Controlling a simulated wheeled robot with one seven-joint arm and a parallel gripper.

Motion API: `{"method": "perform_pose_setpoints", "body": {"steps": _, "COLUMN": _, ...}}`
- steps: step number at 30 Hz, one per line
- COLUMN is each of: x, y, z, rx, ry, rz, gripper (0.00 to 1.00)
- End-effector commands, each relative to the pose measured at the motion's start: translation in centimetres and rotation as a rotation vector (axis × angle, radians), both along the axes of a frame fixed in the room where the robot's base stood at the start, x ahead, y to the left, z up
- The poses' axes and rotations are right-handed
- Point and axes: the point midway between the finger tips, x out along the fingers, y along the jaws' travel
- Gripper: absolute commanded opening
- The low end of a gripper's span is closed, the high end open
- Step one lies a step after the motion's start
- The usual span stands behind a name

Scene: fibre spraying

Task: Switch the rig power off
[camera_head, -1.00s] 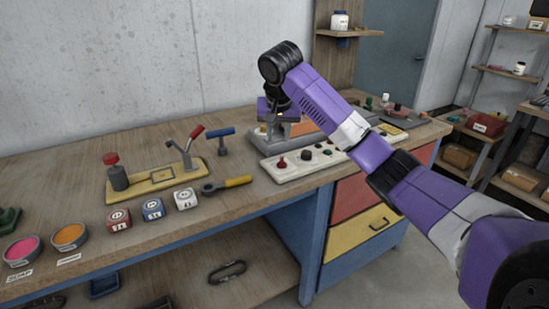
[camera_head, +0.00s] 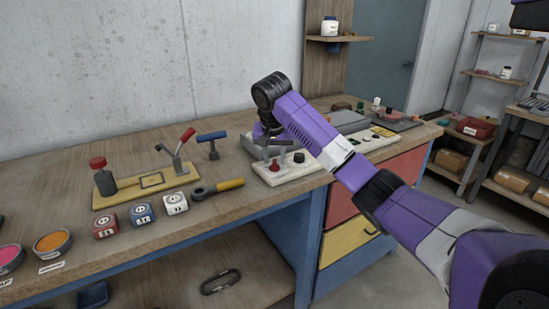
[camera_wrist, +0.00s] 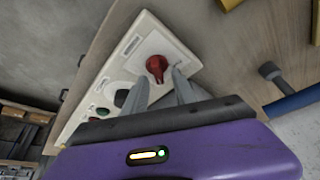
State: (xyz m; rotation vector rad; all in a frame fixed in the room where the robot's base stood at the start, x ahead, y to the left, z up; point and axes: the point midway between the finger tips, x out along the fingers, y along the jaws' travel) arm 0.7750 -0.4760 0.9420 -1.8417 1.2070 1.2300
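A white control panel (camera_head: 330,160) lies along the bench's front edge, below my arm. At its left end is a red knob (camera_head: 275,166), which also shows in the wrist view (camera_wrist: 157,66). A dark round knob (camera_head: 299,157) is next to it, partly behind a finger in the wrist view (camera_wrist: 121,97). Panel labels are too small to read. My gripper (camera_head: 271,147) is over the panel's left end. In the wrist view my gripper (camera_wrist: 159,80) has its two grey fingers apart, with the red knob just past and between the tips. I cannot tell whether they touch it.
A yellow board (camera_head: 140,186) with levers and a blue T-handle (camera_head: 212,138) stand left of the panel. Grey equipment (camera_head: 348,118) is behind the panel.

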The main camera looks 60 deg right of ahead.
Motion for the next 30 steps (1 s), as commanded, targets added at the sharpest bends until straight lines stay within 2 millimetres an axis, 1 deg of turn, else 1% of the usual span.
{"method": "perform_pose_setpoints", "body": {"steps": 3, "x": -0.01, "y": 0.00, "z": 0.00, "rx": 0.000, "ry": 0.000, "rz": 0.000, "gripper": 0.33}}
{"method": "perform_pose_setpoints", "body": {"steps": 4, "x": -0.01, "y": 0.00, "z": 0.01, "rx": 0.000, "ry": 0.000, "rz": 0.000, "gripper": 0.29}}
{"method": "perform_pose_setpoints", "body": {"steps": 8, "x": -0.01, "y": 0.00, "z": 0.01, "rx": 0.000, "ry": 0.000, "rz": 0.000, "gripper": 0.03}}
{"method": "perform_pose_setpoints", "body": {"steps": 9, "x": -0.01, "y": 0.00, "z": 0.02, "rx": 0.000, "ry": 0.000, "rz": 0.000, "gripper": 0.00}}
{"method": "perform_pose_setpoints", "body": {"steps": 22, "x": -0.01, "y": 0.07, "z": 0.31, "rx": 0.003, "ry": 0.000, "rz": 0.022, "gripper": 0.00}}
{"method": "perform_pose_setpoints", "body": {"steps": 30, "x": 0.02, "y": 0.21, "z": 0.66, "rx": 0.007, "ry": 0.001, "rz": 0.116, "gripper": 0.00}}
